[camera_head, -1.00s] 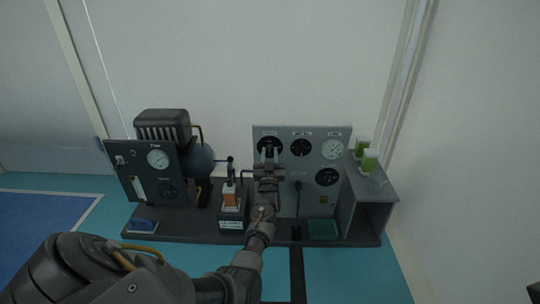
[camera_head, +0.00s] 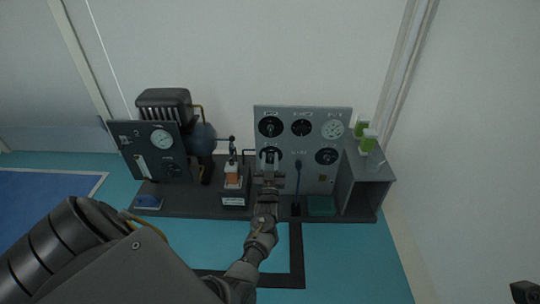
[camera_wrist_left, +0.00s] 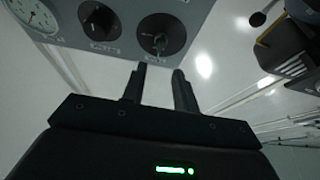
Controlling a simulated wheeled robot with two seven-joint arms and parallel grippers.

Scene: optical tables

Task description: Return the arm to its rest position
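My left gripper (camera_head: 269,160) is in front of the lower left part of the grey instrument panel (camera_head: 303,117), overlapping its lower left dial (camera_head: 271,149). In the left wrist view the two fingers (camera_wrist_left: 159,82) stand apart with nothing between them. The fingers appear clear of the panel. A small dark part at the bottom right corner of the head view may belong to my right arm; no right fingers can be made out.
A dark pump unit (camera_head: 164,98) and a black gauge panel (camera_head: 143,134) stand at left. An orange-and-white switch box (camera_head: 233,180) is left of my gripper. Green-filled containers (camera_head: 368,141) sit on a grey shelf (camera_head: 366,177) at right.

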